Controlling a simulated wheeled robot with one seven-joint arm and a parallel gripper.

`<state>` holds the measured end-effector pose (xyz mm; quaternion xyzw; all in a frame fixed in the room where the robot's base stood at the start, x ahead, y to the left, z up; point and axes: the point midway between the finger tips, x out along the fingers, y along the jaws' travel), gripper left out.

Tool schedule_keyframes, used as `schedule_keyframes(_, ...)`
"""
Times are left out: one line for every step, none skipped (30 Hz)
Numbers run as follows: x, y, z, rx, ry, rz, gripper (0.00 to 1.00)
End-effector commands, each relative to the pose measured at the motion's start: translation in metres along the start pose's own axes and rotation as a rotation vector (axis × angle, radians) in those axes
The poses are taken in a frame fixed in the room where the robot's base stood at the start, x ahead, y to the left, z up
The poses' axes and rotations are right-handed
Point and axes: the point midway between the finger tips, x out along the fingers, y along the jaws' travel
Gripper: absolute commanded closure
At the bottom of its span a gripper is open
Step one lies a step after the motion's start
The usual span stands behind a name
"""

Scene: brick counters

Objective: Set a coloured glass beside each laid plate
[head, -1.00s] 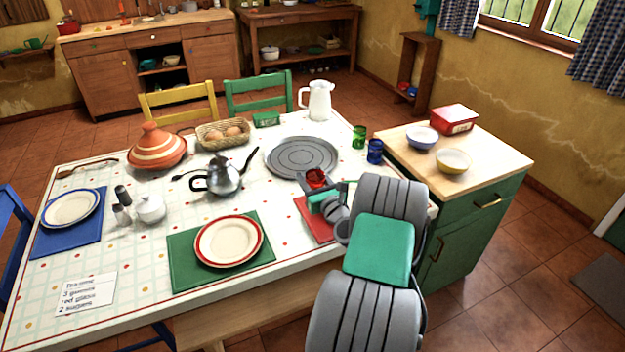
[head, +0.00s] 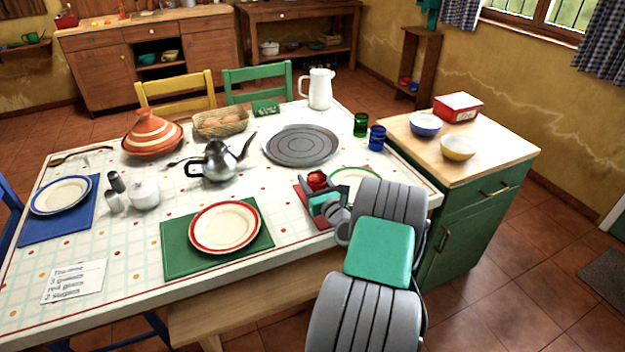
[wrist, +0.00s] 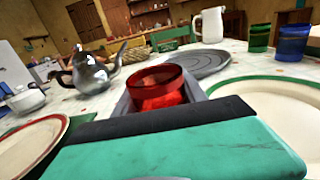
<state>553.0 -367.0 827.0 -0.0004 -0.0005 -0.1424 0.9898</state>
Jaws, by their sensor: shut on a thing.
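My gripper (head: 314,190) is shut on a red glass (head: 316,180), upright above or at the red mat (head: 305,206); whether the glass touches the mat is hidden. The glass fills the jaws in the wrist view (wrist: 157,90). A green-rimmed plate (head: 352,176), partly behind my arm, lies just right of it. A red-rimmed plate (head: 224,228) lies on a green mat (head: 180,256) to the left. A blue-rimmed plate (head: 62,195) lies on a blue mat (head: 50,230) at far left. A green glass (head: 360,124) and a blue glass (head: 377,138) stand near the table's right edge.
A note (head: 75,282) lies front left. A green cabinet (head: 470,225) with bowls adjoins the right.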

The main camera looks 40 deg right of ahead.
Motion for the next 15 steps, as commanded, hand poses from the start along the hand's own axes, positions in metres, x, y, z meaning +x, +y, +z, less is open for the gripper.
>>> schedule_keyframes(0.0001, -0.0001, 0.0006, 0.000, -0.001, 0.000, 1.00)
schedule_keyframes(0.0001, -0.0001, 0.0005, 0.000, -0.001, 0.000, 1.00)
schedule_keyframes(0.0001, -0.0001, 0.0000, 0.000, -0.001, 0.000, 1.00)
schedule_keyframes(0.0001, -0.0001, -0.0004, 0.000, -0.001, 0.000, 1.00)
schedule_keyframes(0.0000, -0.0001, -0.0010, 0.000, 0.000, 0.000, 1.00)
schedule_keyframes(0.0000, 0.0000, -0.0019, 0.000, 0.000, 0.000, 1.00)
schedule_keyframes(0.0000, -0.0001, -0.0026, 0.000, 0.000, 0.000, 1.00)
schedule_keyframes(0.0000, -0.0001, -0.0033, 0.000, 0.000, 0.000, 1.00)
schedule_keyframes(0.0000, -0.0001, -0.0042, 0.000, 0.000, 0.000, 1.00)
schedule_keyframes(0.0000, -0.0001, -0.0048, 0.000, 0.000, 0.000, 1.00)
schedule_keyframes(0.0000, -0.0001, -0.0055, 0.000, 0.000, 0.000, 1.00)
schedule_keyframes(0.0000, -0.0001, -0.0063, 0.000, 0.000, 0.000, 1.00)
schedule_keyframes(0.0000, -0.0001, -0.0069, 0.000, 0.000, 0.000, 1.00)
schedule_keyframes(0.0000, -0.0001, -0.0075, 0.000, 0.000, 0.000, 1.00)
schedule_keyframes(0.0000, -0.0001, -0.0083, 0.000, 0.000, 0.000, 1.00)
